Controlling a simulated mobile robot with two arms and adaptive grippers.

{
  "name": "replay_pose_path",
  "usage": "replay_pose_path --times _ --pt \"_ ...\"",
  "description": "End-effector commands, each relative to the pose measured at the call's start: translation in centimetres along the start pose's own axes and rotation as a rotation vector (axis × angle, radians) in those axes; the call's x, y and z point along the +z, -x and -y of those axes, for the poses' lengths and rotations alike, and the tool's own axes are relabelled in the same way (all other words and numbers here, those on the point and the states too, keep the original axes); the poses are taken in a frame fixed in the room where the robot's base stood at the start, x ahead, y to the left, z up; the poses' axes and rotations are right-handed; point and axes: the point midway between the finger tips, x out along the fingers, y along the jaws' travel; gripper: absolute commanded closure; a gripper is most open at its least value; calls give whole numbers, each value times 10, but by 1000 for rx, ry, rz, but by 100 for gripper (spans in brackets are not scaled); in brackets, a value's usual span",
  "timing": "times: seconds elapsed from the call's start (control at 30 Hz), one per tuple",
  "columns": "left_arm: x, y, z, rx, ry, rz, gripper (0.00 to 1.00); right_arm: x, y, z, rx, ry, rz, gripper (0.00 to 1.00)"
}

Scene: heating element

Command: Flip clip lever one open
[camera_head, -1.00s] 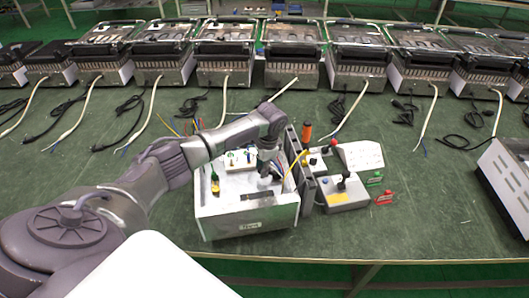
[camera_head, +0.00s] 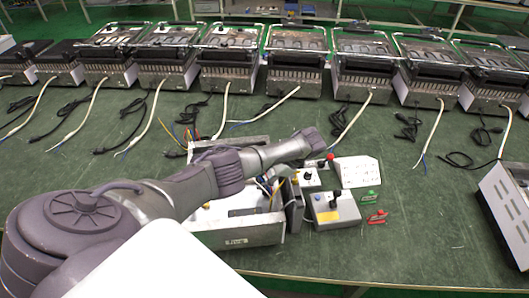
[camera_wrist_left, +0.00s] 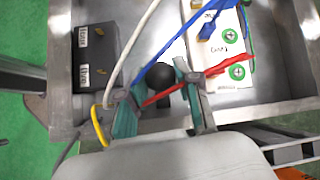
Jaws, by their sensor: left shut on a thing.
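In the left wrist view, a black ball-ended lever (camera_wrist_left: 176,74) stands in the metal housing between the two fingers of my left gripper (camera_wrist_left: 156,92). The fingers are closed in on it, one on each side, and its lower part is partly hidden. In the head view, my left arm reaches over the open metal housing (camera_head: 240,232). There the fingertips and lever are mostly hidden by the arm. I cannot tell from the picture how far the lever is turned. My right gripper is out of view.
In the left wrist view, a black labelled block (camera_wrist_left: 102,48), a white block (camera_wrist_left: 222,40) and a blue wire (camera_wrist_left: 163,55) are close by. Right of the housing are a grey switch box (camera_head: 333,211) and red clip (camera_head: 377,216). Several grills (camera_head: 296,62) line the back.

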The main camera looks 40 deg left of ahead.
Motion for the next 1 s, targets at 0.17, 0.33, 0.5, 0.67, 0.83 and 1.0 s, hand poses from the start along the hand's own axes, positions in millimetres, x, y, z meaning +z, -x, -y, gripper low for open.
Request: replay_pose_path --times 0.17,0.33,0.5,0.67,0.83,1.0 --pt "0 1 0 -3 -2 6 100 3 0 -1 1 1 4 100" --pt "0 0 0 -3 -2 6 100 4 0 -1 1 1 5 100" --pt "0 1 0 -3 -2 6 52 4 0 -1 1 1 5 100" --pt "0 0 0 -2 -2 6 41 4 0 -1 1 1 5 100" --pt "0 0 0 -2 -2 6 41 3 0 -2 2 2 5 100" --pt "-1 11 0 -3 -2 4 41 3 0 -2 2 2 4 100"
